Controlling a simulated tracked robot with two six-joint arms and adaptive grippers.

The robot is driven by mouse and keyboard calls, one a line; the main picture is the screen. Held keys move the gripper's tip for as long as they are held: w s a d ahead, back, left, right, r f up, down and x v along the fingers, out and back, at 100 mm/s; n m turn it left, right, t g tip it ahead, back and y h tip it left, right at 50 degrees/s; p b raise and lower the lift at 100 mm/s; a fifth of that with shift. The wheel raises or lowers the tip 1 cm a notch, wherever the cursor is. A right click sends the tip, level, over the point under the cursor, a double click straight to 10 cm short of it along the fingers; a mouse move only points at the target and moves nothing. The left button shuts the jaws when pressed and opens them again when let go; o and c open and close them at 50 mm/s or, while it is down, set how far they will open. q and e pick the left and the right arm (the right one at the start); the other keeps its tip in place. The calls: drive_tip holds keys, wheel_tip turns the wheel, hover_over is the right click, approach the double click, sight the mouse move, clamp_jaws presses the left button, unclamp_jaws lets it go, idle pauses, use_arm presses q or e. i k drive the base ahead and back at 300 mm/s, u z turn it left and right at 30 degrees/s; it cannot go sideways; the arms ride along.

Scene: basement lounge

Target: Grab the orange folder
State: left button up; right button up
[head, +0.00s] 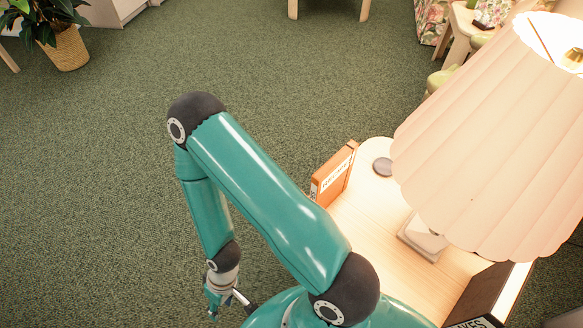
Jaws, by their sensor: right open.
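The orange folder (333,174) stands upright at the far left edge of a light wooden table, with a white lettered label on its side. Part of its lower end is hidden behind my teal arm. My right gripper (229,300) hangs low over the green carpet, left of the table and nearer to me than the folder. It is open and apart from the folder, with nothing seen in it. My left gripper is not in view.
A lamp (490,135) with a large pleated shade covers much of the wooden table (374,222). A small round grey object (383,167) lies beside the folder. A dark box (480,295) stands at the table's near right. Open carpet (300,80) lies beyond.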

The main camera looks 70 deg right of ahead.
sight(330, 180)
drive_tip(key=u, duration=0.2)
drive_tip(key=i, duration=0.55)
drive_tip(key=z, duration=2.4)
